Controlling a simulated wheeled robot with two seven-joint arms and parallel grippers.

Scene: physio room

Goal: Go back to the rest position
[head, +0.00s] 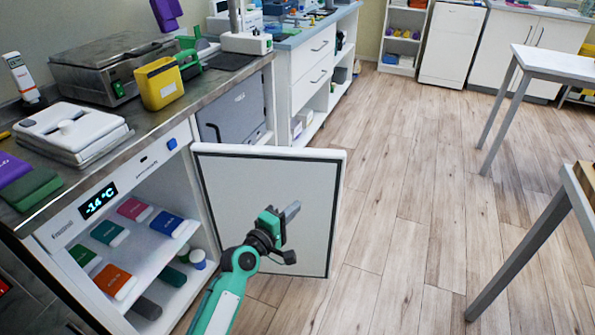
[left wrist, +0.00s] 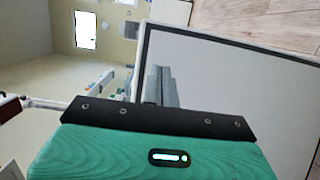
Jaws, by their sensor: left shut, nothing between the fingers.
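My left gripper (head: 290,212) is in front of the inner face of the open fridge door (head: 212,210) in the head view. Its fingers are shut with nothing between them. I cannot tell whether it touches the door. In the left wrist view the closed grey fingers (left wrist: 162,87) show against the door panel (left wrist: 215,80). The small fridge (head: 105,205) stands open under the counter, with a display reading about -1.4 °C. Several coloured packs, such as an orange one (head: 114,281), lie on its shelves. My right gripper is not in view.
A steel counter (head: 165,120) above the fridge carries a yellow holder (head: 159,83), a white lidded box (head: 70,128) and a grey case (head: 112,65). The wooden floor (head: 400,200) to the right is clear. A white table (head: 560,62) and a nearer table's leg (head: 520,255) stand at the right.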

